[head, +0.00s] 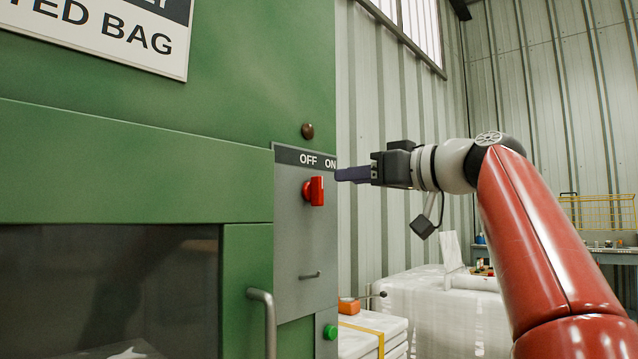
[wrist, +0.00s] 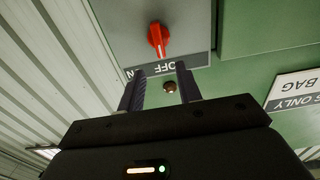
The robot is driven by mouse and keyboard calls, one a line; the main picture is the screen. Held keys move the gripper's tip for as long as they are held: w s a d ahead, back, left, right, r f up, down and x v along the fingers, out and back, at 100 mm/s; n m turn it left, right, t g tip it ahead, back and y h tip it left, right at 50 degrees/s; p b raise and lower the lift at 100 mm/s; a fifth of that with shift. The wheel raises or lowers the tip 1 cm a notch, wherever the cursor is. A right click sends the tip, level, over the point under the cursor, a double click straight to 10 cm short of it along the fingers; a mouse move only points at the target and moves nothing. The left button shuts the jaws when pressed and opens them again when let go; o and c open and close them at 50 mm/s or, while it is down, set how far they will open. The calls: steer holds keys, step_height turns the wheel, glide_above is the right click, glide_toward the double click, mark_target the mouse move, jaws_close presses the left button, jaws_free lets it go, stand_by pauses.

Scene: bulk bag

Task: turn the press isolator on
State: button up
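The press isolator is a red rotary knob (head: 314,190) on a grey panel (head: 300,235) of the green press. OFF and ON are printed above it. The knob's grip stands about upright, on the OFF side. It also shows in the wrist view (wrist: 158,40), where the lettering is upside down and a pale mark faces the OFF end. My gripper (head: 340,174) is in front of the panel's right edge, slightly above the knob's height. In the wrist view my gripper (wrist: 160,73) has its two dark fingers apart with nothing between them. They do not touch the knob.
A brown round button (head: 307,131) sits above the panel. A small handle (head: 310,275), a green button (head: 330,332) and a grey door handle (head: 264,325) are below. White wrapped bulk (head: 440,310) stands to the right. The space before the panel is clear.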

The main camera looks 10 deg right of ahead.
mark_target(322, 180)
steer(key=p+x, duration=0.2)
steer(key=x, duration=0.5)
steer(key=shift+a, duration=0.2)
steer(key=shift+c, duration=0.2)
jaws_close()
